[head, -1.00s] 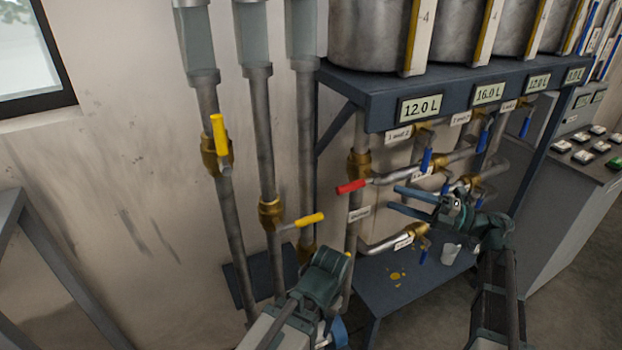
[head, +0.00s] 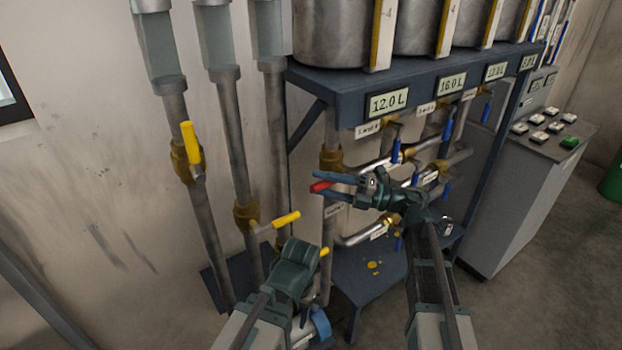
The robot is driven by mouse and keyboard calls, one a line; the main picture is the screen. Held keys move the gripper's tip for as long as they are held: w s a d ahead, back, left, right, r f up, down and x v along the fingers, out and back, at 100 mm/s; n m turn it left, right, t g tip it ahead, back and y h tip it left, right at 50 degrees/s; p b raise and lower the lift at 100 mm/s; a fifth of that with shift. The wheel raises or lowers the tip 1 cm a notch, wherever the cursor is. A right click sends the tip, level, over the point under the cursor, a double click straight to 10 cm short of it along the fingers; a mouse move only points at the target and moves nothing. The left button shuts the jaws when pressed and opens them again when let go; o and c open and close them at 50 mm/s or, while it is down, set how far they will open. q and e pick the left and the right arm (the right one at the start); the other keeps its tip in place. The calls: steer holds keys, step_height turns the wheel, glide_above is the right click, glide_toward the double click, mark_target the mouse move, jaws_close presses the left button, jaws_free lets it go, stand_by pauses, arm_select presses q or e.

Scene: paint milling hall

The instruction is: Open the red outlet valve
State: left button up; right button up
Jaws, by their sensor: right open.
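The red outlet valve handle (head: 320,187) shows in the head view in front of a vertical grey pipe, below a brass fitting (head: 331,160). Its red end lies roughly level, pointing left. My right gripper (head: 322,185) is open, with its blue-grey fingers pointing left, one above and one below the red end. I cannot tell whether either finger touches it. The rest of the lever is hidden behind the gripper. My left gripper (head: 300,256) is low in the middle, in front of the pipes; its fingers are not clear.
Yellow-handled valves (head: 191,148) sit on the grey pipes to the left. Several blue-handled valves (head: 396,150) are under the tank shelf (head: 340,88), close to my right gripper. A low blue-grey platform (head: 355,300) stands below. A control cabinet (head: 515,205) is at right.

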steer(key=shift+w+a+r, duration=0.1)
steer(key=shift+w+a, duration=0.05)
steer(key=shift+a, duration=0.6)
steer(key=shift+w+a+r, duration=0.1)
steer(key=shift+a, duration=0.6)
jaws_close()
stand_by(0.4)
